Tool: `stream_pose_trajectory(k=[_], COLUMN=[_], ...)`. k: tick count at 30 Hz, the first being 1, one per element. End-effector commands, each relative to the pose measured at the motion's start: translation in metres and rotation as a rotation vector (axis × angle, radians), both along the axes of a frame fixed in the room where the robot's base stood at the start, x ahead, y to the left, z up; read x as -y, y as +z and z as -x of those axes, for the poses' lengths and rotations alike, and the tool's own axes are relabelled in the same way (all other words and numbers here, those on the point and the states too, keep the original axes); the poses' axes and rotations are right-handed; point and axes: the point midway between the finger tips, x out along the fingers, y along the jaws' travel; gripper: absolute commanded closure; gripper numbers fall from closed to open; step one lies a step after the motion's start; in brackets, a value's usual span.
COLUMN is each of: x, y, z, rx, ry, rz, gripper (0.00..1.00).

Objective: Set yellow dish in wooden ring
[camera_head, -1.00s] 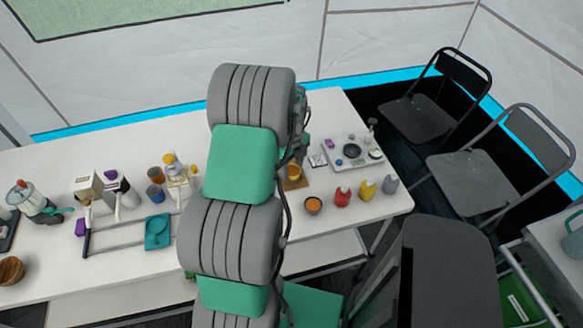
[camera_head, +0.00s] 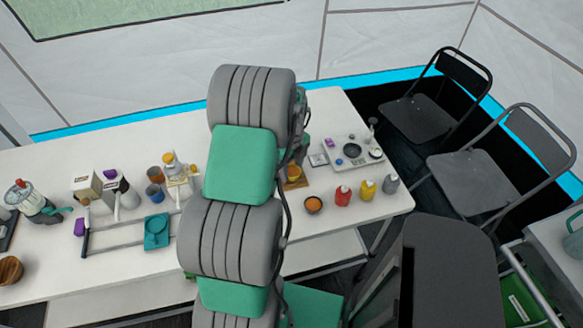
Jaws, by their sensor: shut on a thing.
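A yellow dish (camera_head: 294,172) shows at the right edge of my arm, on the table. It is at a wooden piece (camera_head: 294,184) that shows just below it, which may be the wooden ring. My arm hides their left side, so I cannot tell whether the dish rests in the ring or is above it. My gripper is hidden behind my arm, and its fingers cannot be made out.
An orange-filled bowl (camera_head: 313,204), a red bottle (camera_head: 343,196), a yellow bottle (camera_head: 367,190) and a grey bottle (camera_head: 390,184) stand at the table's front right. A teal pan (camera_head: 157,231) and a wooden bowl (camera_head: 9,271) are left.

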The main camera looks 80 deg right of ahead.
Motion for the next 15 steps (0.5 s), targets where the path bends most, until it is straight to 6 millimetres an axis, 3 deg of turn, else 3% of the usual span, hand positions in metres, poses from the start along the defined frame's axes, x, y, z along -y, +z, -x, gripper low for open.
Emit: stream_pose_trajectory(k=[15], x=[0.0002], y=[-0.0111], z=[0.0], rx=[0.0], ry=[0.0], rz=[0.001], gripper=[0.73])
